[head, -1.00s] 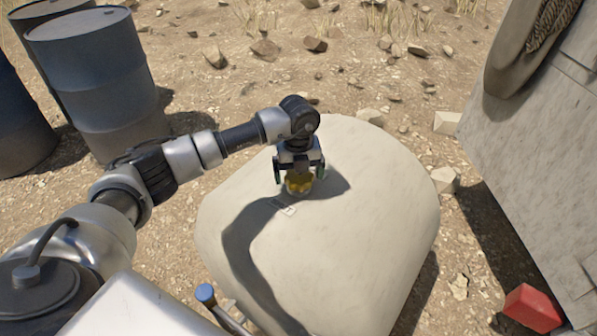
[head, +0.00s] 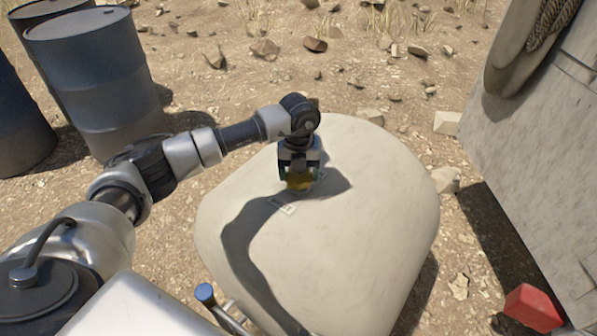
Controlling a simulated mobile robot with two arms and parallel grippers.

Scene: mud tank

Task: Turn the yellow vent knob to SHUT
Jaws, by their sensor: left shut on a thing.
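The yellow vent knob (head: 298,184) sits on top of the pale, rounded mud tank (head: 350,240), towards its far side. My left gripper (head: 299,178) points down over the knob and is shut on it. The fingers cover much of the knob, so its setting cannot be read. A small pale label (head: 282,207) lies on the tank just in front of the knob; its print is too small to read. My right gripper is not in view.
Dark blue barrels (head: 100,80) stand at the upper left. A grey slab-like wall (head: 540,150) rises at the right, with a red block (head: 533,307) at its foot. A blue-tipped handle (head: 205,293) is at the tank's near left edge. Stones litter the ground beyond.

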